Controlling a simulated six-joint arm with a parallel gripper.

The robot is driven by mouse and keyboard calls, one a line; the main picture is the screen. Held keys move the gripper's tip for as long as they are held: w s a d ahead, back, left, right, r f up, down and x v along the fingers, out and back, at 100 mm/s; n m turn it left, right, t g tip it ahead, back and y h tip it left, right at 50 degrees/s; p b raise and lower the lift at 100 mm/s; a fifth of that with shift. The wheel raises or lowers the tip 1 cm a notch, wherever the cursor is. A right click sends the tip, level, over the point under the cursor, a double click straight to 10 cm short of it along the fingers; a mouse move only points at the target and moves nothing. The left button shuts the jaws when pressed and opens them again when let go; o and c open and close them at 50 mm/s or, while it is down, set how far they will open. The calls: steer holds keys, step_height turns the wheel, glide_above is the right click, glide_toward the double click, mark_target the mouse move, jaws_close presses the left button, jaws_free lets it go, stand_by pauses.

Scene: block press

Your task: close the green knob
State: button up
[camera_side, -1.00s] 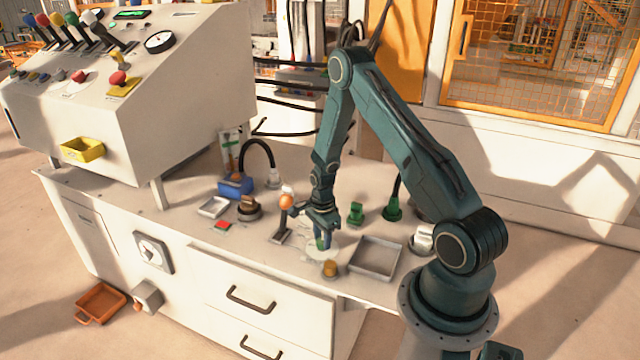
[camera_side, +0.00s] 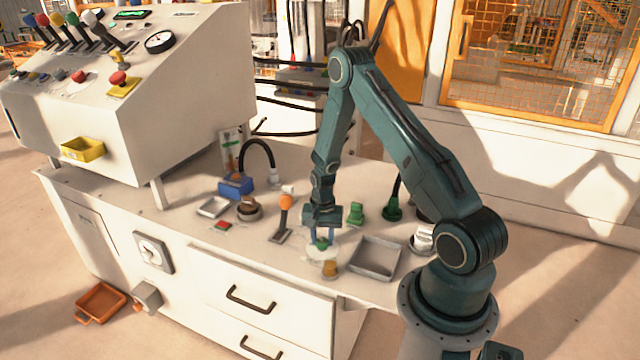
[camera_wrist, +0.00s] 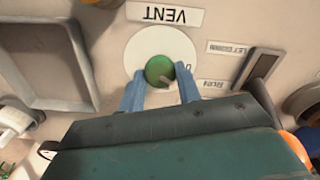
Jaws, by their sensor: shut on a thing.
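The green knob (camera_wrist: 159,71) sits at the middle of a round white dial plate (camera_wrist: 143,46) with a VENT label (camera_wrist: 165,14) beside it in the wrist view. My gripper (camera_wrist: 160,88) has its two blue fingers on either side of the knob and is shut on it. In the side view the knob (camera_side: 322,244) is small, between the fingertips of my gripper (camera_side: 322,240), on the white dial plate (camera_side: 316,256). A small light mark shows on the knob's edge in the wrist view. Its exact setting is hard to read.
An orange-topped lever (camera_side: 285,203) stands left of my gripper. A grey tray (camera_side: 356,268) lies to the right.

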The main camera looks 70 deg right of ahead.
mark_target(322, 240)
steer(key=n, duration=0.5)
steer(key=shift+n, duration=0.3)
stand_by(0.4)
steer(key=o, duration=1)
steer(key=shift+c, duration=0.2)
step_height(322, 240, up, 14)
stand_by(0.4)
